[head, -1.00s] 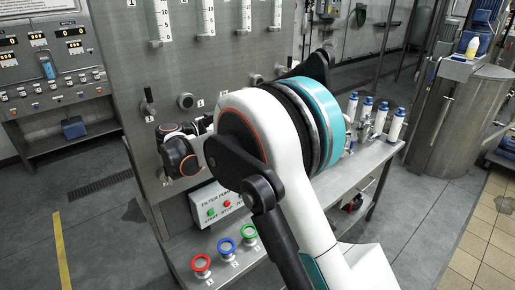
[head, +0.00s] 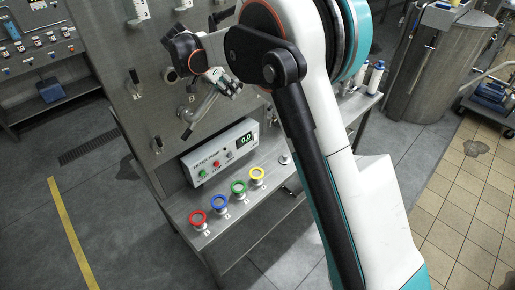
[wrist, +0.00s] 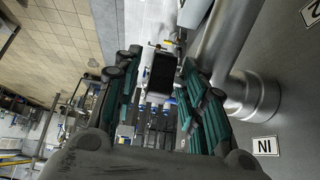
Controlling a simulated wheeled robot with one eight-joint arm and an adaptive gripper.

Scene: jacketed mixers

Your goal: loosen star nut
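In the wrist view my gripper (wrist: 160,75) is open, with a dark teal finger on each side and a clear gap between them. A dark, blocky part shows in the gap (wrist: 162,72); I cannot tell whether it is the star nut or whether it is touched. A bent metal pipe (wrist: 222,70) runs beside the right finger, close to the grey panel. In the head view the pipe fitting (head: 203,103) stands out from the panel, just below my wrist. No star shape is clearly visible in either view.
A filter pump box (head: 218,155) with a lit display is below the fitting. Red, blue, green and yellow rings (head: 238,187) stand on the steel shelf below it. Floor at left is open.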

